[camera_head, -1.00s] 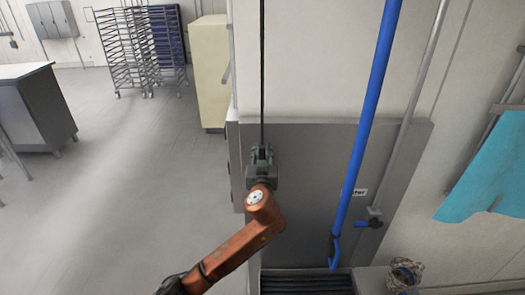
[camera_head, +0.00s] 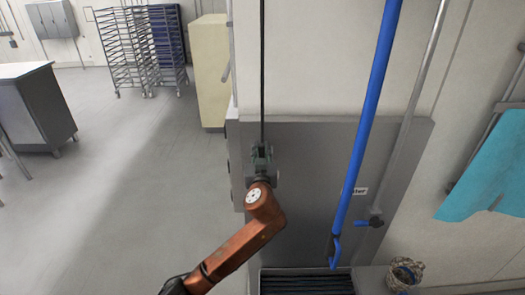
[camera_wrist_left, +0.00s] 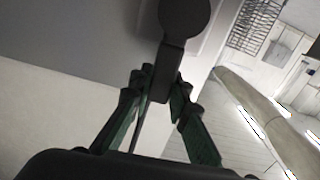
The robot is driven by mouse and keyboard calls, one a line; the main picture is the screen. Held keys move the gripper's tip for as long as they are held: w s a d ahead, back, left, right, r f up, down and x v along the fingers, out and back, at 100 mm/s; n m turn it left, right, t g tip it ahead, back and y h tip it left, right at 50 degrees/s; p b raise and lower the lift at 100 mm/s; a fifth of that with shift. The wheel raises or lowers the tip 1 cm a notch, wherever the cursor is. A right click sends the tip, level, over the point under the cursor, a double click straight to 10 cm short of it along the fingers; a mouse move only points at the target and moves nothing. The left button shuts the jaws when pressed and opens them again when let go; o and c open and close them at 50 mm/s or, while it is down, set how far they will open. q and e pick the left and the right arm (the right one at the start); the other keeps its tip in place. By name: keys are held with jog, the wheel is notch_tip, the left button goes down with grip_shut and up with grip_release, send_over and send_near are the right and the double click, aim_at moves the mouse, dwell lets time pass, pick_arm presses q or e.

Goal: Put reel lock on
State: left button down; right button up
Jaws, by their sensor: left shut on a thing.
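My left gripper (camera_head: 262,152) points up in front of the grey wall panel, at the lower end of a thin dark cord (camera_head: 262,70) that hangs from above. In the left wrist view its green-sided fingers (camera_wrist_left: 158,92) are shut on a dark piece (camera_wrist_left: 172,62) with a flat stem and a round end. I cannot tell whether this piece is the reel lock or part of the cord. A blue hose (camera_head: 368,110) hangs to the right, apart from the gripper, with a hooked lower end. The reel itself is not clearly in view. My right gripper is not in view.
A grey panel (camera_head: 318,220) stands behind the gripper. A pipe with a blue-handled valve (camera_head: 370,222) is right of the hose. A dark floor grate (camera_head: 305,284) and a coiled item (camera_head: 404,272) lie below. Open floor (camera_head: 120,170) extends left.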

pick_arm(q)
jog(key=shift+a+f+n+b, duration=0.25)
jog(key=shift+a+n+b, duration=0.4)
jog(key=shift+n+b, duration=0.55)
jog(key=shift+a+f+n+b, duration=0.25)
jog(key=shift+a+n+b, duration=0.45)
jog(key=shift+n+b, duration=0.5)
jog(key=shift+a+f+n+b, duration=0.25)
jog(key=shift+a+n+b, duration=0.55)
jog(key=shift+b, duration=0.6)
jog(key=shift+d, duration=0.1)
jog(key=c, duration=1.8)
grip_release()
jog(key=s, duration=0.7)
jog(key=shift+s, duration=0.3)
jog(key=shift+c, duration=0.2)
